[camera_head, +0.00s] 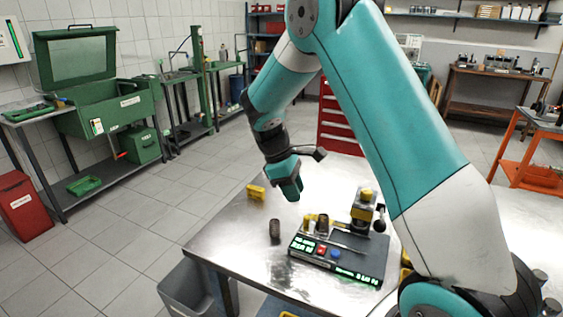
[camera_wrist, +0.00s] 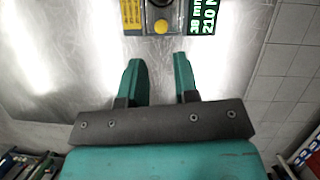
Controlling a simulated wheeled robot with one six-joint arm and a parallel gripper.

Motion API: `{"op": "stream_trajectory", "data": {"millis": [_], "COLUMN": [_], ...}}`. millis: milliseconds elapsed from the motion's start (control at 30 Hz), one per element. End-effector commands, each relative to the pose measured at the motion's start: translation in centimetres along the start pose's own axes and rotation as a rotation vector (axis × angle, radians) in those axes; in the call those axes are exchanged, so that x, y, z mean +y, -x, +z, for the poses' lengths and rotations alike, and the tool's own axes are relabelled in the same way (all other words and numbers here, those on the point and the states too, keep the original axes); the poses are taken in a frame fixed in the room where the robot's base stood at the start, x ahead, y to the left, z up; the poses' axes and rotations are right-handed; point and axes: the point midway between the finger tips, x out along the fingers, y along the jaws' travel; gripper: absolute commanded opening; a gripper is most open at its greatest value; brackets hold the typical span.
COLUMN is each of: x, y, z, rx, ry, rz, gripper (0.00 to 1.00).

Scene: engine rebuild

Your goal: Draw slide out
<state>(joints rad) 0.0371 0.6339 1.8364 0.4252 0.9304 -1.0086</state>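My gripper (camera_head: 291,190) hangs over the steel table (camera_head: 235,237), behind and left of a black bench device (camera_head: 341,260) with green displays and red and blue buttons. In the wrist view the two teal fingers (camera_wrist: 157,60) are apart with only bare tabletop between them. The device's edge shows ahead of the fingertips, with a yellow strip (camera_wrist: 131,14), a round grey-yellow knob (camera_wrist: 161,26) and a green readout (camera_wrist: 204,17). A metal block with a yellow top (camera_head: 363,208) stands on the device. I cannot tell which part is the slide.
A dark cylinder (camera_head: 275,229) stands left of the device, and a yellow block (camera_head: 256,192) lies near the table's left edge. A grey bin (camera_head: 188,290) is below the table. A red drawer cabinet (camera_head: 338,125) stands behind. The tabletop's left part is mostly clear.

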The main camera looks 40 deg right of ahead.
Motion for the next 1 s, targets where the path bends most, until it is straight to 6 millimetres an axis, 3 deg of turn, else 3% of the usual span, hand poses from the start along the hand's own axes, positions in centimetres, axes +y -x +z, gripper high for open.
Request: {"op": "stream_trajectory", "data": {"millis": [200, 400, 600, 1000], "x": [0.0, 0.0, 0.0, 0.0], "y": [5.7, 8.9, 9.9, 9.9], "z": [-0.1, 0.0, 0.0, 0.0], "rx": [0.004, 0.002, 0.002, 0.002], "ry": [0.001, 0.001, 0.001, 0.001], "rz": [0.004, 0.002, 0.001, 0.000], "gripper": [0.28, 0.28, 0.28, 0.28]}}
